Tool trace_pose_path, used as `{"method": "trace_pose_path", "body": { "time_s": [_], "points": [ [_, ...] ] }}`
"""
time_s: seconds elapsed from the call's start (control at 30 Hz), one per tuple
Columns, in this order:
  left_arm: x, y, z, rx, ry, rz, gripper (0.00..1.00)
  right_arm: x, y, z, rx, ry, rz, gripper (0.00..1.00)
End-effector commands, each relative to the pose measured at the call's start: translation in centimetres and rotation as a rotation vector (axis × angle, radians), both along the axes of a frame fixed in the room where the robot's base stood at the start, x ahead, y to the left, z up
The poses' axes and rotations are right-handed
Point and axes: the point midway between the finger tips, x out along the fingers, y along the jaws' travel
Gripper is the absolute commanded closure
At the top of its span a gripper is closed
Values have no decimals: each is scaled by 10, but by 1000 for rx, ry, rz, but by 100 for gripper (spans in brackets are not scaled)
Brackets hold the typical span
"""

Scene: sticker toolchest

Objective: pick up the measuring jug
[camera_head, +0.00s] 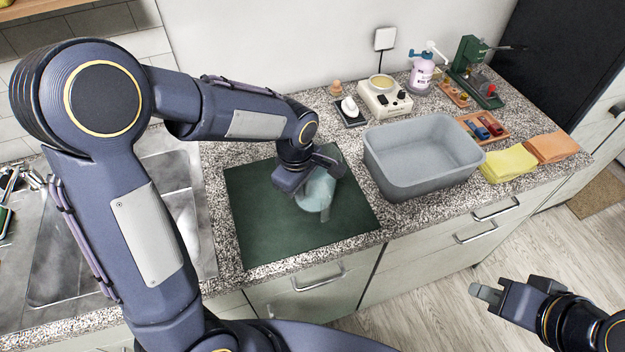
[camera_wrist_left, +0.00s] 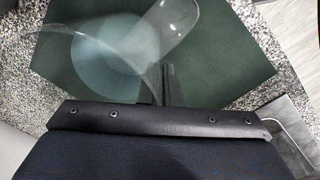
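The measuring jug (camera_head: 317,192) is clear with a pale bluish tint. It is at the dark green mat (camera_head: 262,225) on the counter. My left gripper (camera_head: 312,178) is right over the jug and covers its upper part. In the left wrist view the jug (camera_wrist_left: 112,52) shows its curved rim and a clear loop that looks like its handle. A dark finger (camera_wrist_left: 167,86) overlaps the jug's wall there; I cannot tell whether the fingers are closed on it. My right gripper (camera_head: 487,292) is away from the counter, over the floor, its finger gap unclear.
A grey tub (camera_head: 421,184) stands right of the mat. Behind it are a hot plate (camera_head: 384,97), a pink bottle (camera_head: 422,75) and a green machine (camera_head: 470,65). Yellow (camera_head: 508,163) and orange cloths (camera_head: 552,147) lie at the right. A sink (camera_head: 165,170) is at the left.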

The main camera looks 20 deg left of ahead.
Motion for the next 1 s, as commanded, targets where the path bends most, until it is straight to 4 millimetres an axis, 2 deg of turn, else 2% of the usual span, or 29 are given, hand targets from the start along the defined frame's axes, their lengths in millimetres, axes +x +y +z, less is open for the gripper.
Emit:
{"method": "trace_pose_path", "body": {
  "time_s": [0.67,0.87,1.0],
  "points": [
    [0,-1,1,-1,0,-3,100,0,0,0,0,0,0,76],
    [1,-1,14,-1,-5,-2,100,0,0,-1,0,0,0,76],
    [-1,-2,35,-2,-8,-3,100,0,0,-3,0,0,0,76]
  ]
}}
